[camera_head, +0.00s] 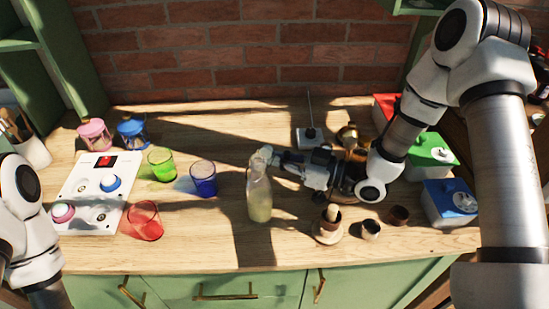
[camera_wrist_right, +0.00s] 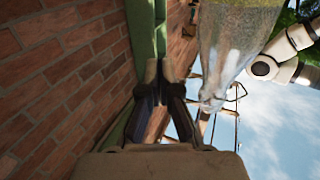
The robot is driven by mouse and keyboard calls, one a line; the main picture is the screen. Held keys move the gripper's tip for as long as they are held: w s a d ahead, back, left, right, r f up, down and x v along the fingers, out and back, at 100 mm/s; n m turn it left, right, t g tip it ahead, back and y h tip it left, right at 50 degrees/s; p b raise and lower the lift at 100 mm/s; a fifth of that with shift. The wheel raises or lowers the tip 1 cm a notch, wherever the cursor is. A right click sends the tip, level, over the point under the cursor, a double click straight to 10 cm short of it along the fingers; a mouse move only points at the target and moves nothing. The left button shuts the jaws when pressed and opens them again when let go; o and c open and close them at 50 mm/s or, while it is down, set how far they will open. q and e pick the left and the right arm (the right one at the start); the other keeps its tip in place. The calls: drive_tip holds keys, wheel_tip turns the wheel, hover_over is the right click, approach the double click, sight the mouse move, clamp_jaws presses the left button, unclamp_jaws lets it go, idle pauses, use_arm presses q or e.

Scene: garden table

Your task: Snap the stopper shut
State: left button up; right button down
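A clear glass bottle (camera_head: 259,196) with pale yellow-green contents stands upright on the wooden table, near the middle of the head view. In the right wrist view the bottle (camera_wrist_right: 238,40) fills the upper right, with thin wire (camera_wrist_right: 237,93) by its neck. Whether the stopper is seated cannot be made out. My right gripper (camera_head: 272,156) comes from the right, level with the bottle's top and close beside it. In the wrist view its fingertips (camera_wrist_right: 160,70) are together, with nothing seen between them; the bottle is off to their right. My left gripper is out of view.
Green (camera_head: 161,164), blue (camera_head: 203,178) and red (camera_head: 145,220) glasses and a white panel (camera_head: 82,207) stand left of the bottle. Small cups (camera_head: 370,229) and a wooden-handled item (camera_head: 328,230) stand right, near the front edge. Colored-lid boxes (camera_head: 449,203) are farther right.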

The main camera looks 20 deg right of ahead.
drive_tip(key=shift+r, duration=0.1)
drive_tip(key=shift+w+d+r+p, duration=0.15)
drive_tip(key=shift+r+p, duration=0.3)
idle(0.4)
drive_tip(key=shift+w+r+p, duration=0.1)
drive_tip(key=shift+r+p, duration=0.45)
drive_tip(key=shift+r, duration=0.15)
drive_tip(key=shift+r+p, duration=0.5)
drive_tip(key=shift+r, duration=0.25)
